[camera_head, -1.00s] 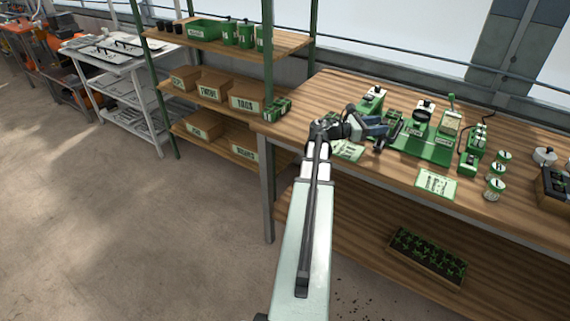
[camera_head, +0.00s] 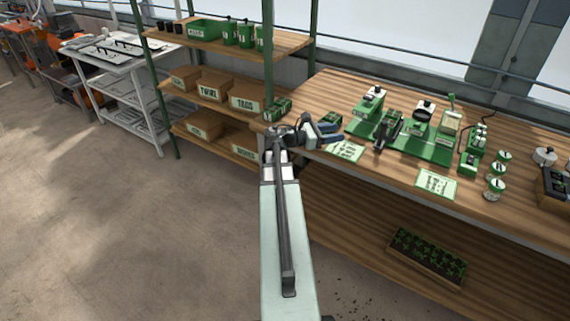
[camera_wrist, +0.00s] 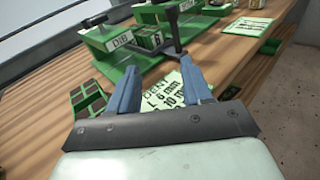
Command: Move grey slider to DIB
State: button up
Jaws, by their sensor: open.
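The green seeder (camera_head: 425,148) stands on the wooden bench. A dark grey upright piece, apparently the grey slider (camera_head: 388,132), is at its left front. In the wrist view this grey piece (camera_wrist: 172,32) stands just right of a "6" plate (camera_wrist: 155,40). The white DIB label (camera_wrist: 122,40) is further left on the green frame. Whether the slider lines up with DIB I cannot tell. My gripper (camera_head: 331,134) is over the bench's left end, left of the seeder and apart from it. Its blue fingers (camera_wrist: 158,85) are open with nothing held between them.
A printed card (camera_head: 345,152) lies on the bench near my gripper. A small green seed tray (camera_wrist: 88,97) lies left of the fingers in the wrist view. A second card (camera_head: 436,183) and several green-lidded jars (camera_head: 495,186) are further right. Shelves (camera_head: 215,92) stand to the left.

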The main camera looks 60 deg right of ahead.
jog(key=w+a+f+t+y, duration=0.1)
jog(key=w+a+f+t, duration=0.3)
jog(key=w+a+f, duration=0.5)
jog(key=shift+w+a+f+t, duration=0.2)
jog(key=shift+w+f+t, duration=0.1)
jog(key=shift+w+f, duration=1.65)
jog(key=shift+m, duration=0.4)
